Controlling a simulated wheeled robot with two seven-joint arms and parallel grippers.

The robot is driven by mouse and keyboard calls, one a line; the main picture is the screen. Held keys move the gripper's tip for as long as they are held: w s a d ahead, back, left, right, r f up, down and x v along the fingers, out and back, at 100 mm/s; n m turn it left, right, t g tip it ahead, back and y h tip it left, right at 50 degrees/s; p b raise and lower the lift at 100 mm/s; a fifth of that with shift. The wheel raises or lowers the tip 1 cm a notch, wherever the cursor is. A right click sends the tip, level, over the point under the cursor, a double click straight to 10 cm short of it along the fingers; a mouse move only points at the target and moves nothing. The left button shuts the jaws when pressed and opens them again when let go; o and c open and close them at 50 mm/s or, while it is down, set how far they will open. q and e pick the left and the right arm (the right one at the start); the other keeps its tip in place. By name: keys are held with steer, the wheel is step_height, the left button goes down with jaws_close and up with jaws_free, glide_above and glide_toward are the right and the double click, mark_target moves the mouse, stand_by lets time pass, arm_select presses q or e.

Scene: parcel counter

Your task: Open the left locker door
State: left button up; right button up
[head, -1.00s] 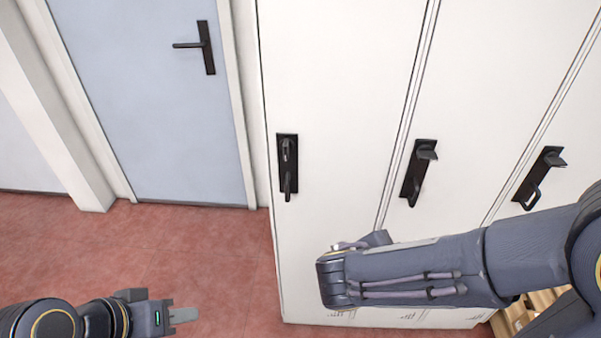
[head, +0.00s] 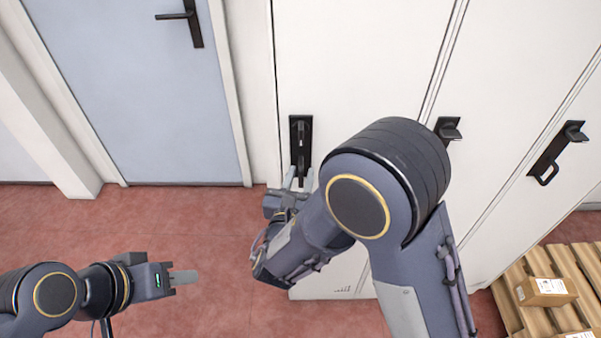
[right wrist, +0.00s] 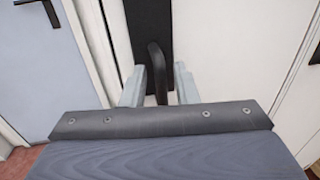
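The left locker door (head: 350,60) is white and looks closed. Its black handle (head: 301,140) sits on a dark upright plate near the door's left edge. My right gripper (head: 298,177) is at the lower end of this handle. In the right wrist view the right gripper's two fingers (right wrist: 157,82) are apart, one on each side of the black handle loop (right wrist: 156,70), with gaps visible.
Two more locker handles are to the right, one (head: 447,129) partly behind my right arm and one (head: 556,152) further right. A wooden pallet (head: 515,290) with cardboard boxes (head: 546,291) stands at the lower right. A blue door (head: 130,90) is at the left. The red floor (head: 200,225) before it is clear.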

steer(key=shift+w+d, duration=0.1)
steer(key=shift+w, duration=0.2)
jaws_close()
